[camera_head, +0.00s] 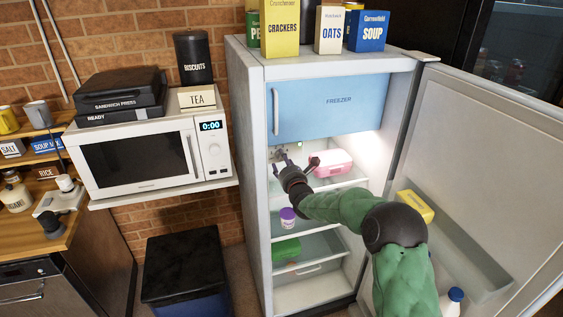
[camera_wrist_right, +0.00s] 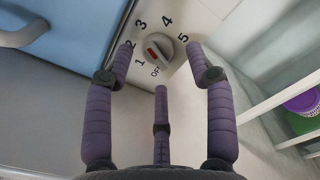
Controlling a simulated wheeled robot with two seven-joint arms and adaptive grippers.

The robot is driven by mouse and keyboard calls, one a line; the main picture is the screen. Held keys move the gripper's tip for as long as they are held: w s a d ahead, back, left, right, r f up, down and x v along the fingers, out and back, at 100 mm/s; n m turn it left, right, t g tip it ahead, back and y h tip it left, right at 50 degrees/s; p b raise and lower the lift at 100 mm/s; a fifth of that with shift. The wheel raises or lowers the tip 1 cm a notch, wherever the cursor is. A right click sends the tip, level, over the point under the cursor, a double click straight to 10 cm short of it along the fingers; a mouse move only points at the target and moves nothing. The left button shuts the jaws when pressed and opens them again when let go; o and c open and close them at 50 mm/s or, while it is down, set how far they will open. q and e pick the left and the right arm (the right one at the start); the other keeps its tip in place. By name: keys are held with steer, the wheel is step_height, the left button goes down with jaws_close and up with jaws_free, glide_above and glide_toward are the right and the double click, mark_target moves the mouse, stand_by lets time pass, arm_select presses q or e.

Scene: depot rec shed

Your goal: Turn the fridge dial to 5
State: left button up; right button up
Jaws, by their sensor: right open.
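The fridge dial (camera_wrist_right: 158,47) is a round pale knob with a red mark, on a plate marked OFF and 1 to 5. The red mark lies on the knob's left side, toward the low numbers; its exact setting is hard to tell. My right gripper (camera_wrist_right: 161,60) is open, with its fingertips to the left and right of the dial and a third finger below it. I cannot tell whether they touch it. In the head view the right gripper (camera_head: 282,163) reaches into the open fridge (camera_head: 250,150), below the blue freezer door (camera_head: 330,100). My left gripper is out of view.
The fridge door (camera_head: 490,160) stands open at right. A pink box (camera_head: 334,162) and a purple-lidded tub (camera_head: 288,218) sit on shelves near my right arm. A microwave (camera_head: 150,155) stands left of the fridge; a black bin (camera_head: 185,268) is below it.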

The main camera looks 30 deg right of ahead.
steer(key=shift+x, duration=1.05)
